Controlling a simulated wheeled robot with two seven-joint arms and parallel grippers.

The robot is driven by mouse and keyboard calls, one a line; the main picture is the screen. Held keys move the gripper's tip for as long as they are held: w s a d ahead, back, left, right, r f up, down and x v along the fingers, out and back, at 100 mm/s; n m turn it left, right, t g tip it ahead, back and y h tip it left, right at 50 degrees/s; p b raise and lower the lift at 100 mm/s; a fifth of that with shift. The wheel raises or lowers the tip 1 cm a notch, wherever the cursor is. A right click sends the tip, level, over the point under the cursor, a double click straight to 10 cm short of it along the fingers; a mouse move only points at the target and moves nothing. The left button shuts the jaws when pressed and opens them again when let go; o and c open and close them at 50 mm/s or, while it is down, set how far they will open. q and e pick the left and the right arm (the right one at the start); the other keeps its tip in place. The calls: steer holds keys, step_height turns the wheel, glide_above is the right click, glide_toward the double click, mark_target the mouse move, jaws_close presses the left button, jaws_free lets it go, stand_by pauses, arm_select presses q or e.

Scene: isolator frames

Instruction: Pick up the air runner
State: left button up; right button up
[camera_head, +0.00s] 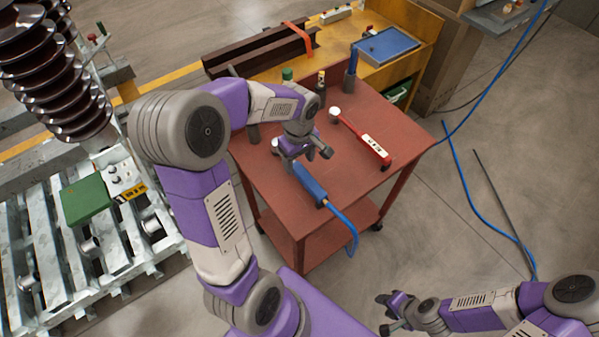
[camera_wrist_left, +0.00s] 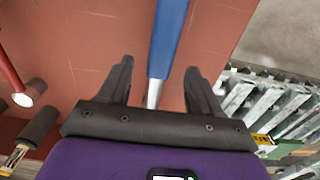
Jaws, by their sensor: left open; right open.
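The air runner appears to be the blue tool (camera_head: 311,184) with a blue hose, lying on the red cart top (camera_head: 268,178). In the left wrist view its blue body (camera_wrist_left: 168,40) and narrow metal end (camera_wrist_left: 153,93) lie in line with the gap between the fingers. My left gripper (camera_head: 290,166) is open over the tool's far end, pointing down; it also shows in the left wrist view (camera_wrist_left: 158,68). I cannot tell its height above the tool. My right gripper (camera_head: 384,314) is open and empty at lower right, away from the cart.
A red tool (camera_head: 365,141) with a round pale head lies on the cart to the right. A small bottle (camera_head: 320,82) and a blue upright object (camera_head: 351,68) stand at the cart's back. A slatted metal frame (camera_head: 110,255) is at left. The cart's right front is clear.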

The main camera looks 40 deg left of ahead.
mark_target(299, 167)
arm_select(q)
step_height(299, 167, down, 6)
steer(key=shift+r+b, duration=0.25)
steer(key=shift+b, duration=0.85)
steer(key=shift+r, duration=0.1)
steer(key=shift+c, duration=0.5)
jaws_close()
